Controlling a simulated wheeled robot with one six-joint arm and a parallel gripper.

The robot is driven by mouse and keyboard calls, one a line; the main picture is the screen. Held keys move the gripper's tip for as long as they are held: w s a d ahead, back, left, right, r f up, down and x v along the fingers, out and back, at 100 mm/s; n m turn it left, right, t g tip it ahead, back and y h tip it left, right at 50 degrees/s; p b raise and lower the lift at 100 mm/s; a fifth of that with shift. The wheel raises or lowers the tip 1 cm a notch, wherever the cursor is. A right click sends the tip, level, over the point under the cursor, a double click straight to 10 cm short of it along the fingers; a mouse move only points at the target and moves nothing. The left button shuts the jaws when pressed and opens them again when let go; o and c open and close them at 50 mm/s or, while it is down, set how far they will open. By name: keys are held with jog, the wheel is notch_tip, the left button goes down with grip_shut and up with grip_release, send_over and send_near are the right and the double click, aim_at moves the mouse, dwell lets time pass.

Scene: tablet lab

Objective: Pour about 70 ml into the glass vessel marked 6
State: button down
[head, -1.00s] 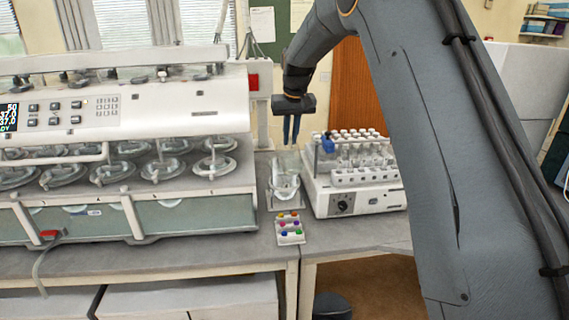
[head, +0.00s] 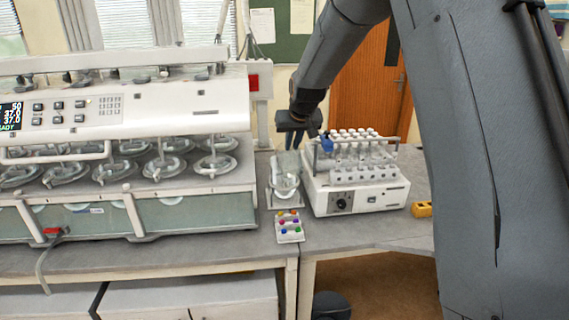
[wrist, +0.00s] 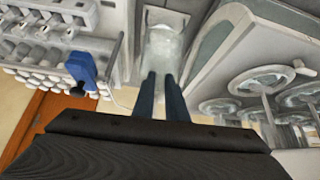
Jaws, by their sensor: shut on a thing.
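My gripper (head: 296,148) is shut on a clear glass beaker (head: 285,182) behind the small tray of coloured pieces. In the wrist view my two dark blue fingers (wrist: 161,80) reach onto the beaker (wrist: 165,48). Its liquid level is too unclear to read. To the left stands the big white bath machine with several round-lidded glass vessels (head: 165,168); some also show at the right of the wrist view (wrist: 262,80). No number can be read on any vessel, so I cannot tell which is marked 6.
A white rack machine (head: 360,198) with several capped tubes and a blue piece (head: 327,144) stands close right of the beaker. A small tray of coloured pieces (head: 290,236) lies in front. A yellow box (head: 421,209) sits at right.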

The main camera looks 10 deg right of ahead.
aim_at(294, 152)
jog(key=shift+s+f+t, duration=0.35)
jog(key=shift+f+t, duration=0.05)
jog(key=f+t+b, duration=0.1)
jog(key=b, duration=0.1)
jog(key=shift+s+b, duration=0.15)
jog(key=shift+b, duration=0.15)
jog(key=shift+s+b, duration=0.15)
jog(key=shift+b, duration=0.3)
jog(key=shift+r, duration=0.15)
jog(key=shift+s+f+t+b, duration=0.2)
jog(key=shift+t+b, duration=0.2)
jog(key=shift+b, duration=1.3)
jog(key=t+b, duration=0.1)
jog(key=b, duration=0.5)
jog(key=shift+s+d, duration=0.1)
jog(key=shift+s, duration=0.3)
jog(key=shift+f+b, duration=0.15)
jog(key=shift+b, duration=0.35)
